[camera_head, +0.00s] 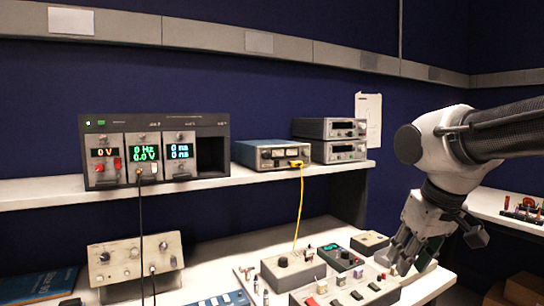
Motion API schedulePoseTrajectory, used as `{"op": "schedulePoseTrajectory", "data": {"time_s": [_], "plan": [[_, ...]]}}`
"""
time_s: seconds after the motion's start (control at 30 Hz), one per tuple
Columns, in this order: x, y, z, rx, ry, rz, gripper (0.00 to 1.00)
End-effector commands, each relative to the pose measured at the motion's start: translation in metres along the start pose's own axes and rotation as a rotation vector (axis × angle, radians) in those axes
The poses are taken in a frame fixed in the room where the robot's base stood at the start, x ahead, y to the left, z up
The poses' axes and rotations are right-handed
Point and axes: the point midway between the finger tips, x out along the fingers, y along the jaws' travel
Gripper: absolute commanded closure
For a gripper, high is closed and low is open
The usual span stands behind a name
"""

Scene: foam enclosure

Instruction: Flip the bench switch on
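A grey panel (387,299) with several small switches and buttons lies on the lower bench at the bottom right. My gripper (397,262) hangs from the right, pointing down at the panel's right end. It looks just above or beside the panel; contact is unclear. Its fingers are small and dark in this view, so their opening cannot be made out.
A grey box with a black knob (283,262) and a dark box with a green display (341,256) stand behind the panel. A yellow cable (301,205) hangs from an instrument (272,154) on the upper shelf (50,192). A beige box (136,259) stands at left.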

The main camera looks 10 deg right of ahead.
Motion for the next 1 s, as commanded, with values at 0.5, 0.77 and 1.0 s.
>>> {"op": "schedulePoseTrajectory", "data": {"time_s": [0.5,0.77,1.0], "plan": [[-0.009,-0.095,-0.209,-0.735,0.146,-0.065,1.00],[-0.056,-0.128,-0.316,-1.383,0.408,0.092,1.00],[-0.073,-0.131,-0.335,-1.701,0.475,0.219,1.00]]}}
